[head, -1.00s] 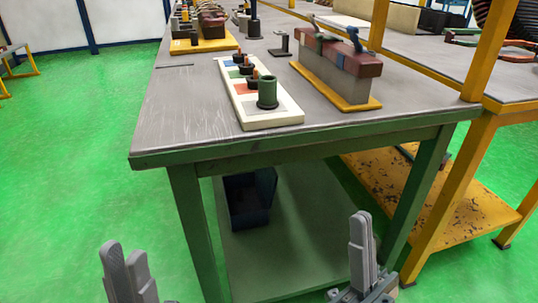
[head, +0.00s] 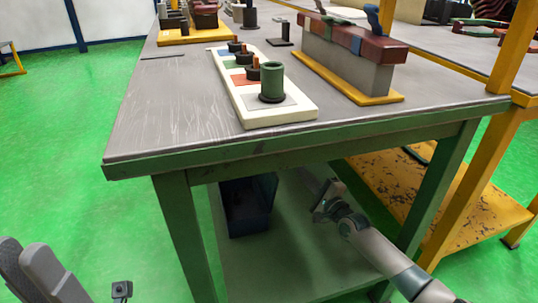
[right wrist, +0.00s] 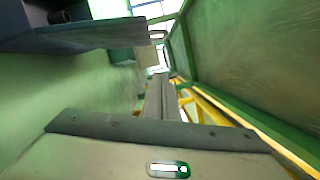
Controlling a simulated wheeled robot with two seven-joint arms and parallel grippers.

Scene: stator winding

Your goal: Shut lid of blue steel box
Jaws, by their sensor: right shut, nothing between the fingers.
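The blue steel box (head: 250,222) stands on the green lower shelf under the workbench, partly hidden by the bench top. Its inside looks dark; I cannot clearly make out its lid. In the right wrist view, a dark blue part of the box (right wrist: 95,38) shows at upper left. My right gripper (head: 312,182) reaches under the bench, to the right of the box and apart from it. It is shut and empty; its fingers (right wrist: 160,80) point ahead in the wrist view.
The bench top (head: 170,110) overhangs the shelf (head: 290,235), and a green front leg (head: 185,235) stands left of the box. A white board (head: 245,95) with coloured squares and a grey block fixture (head: 345,65) sit above. A yellow rack (head: 440,195) stands right.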

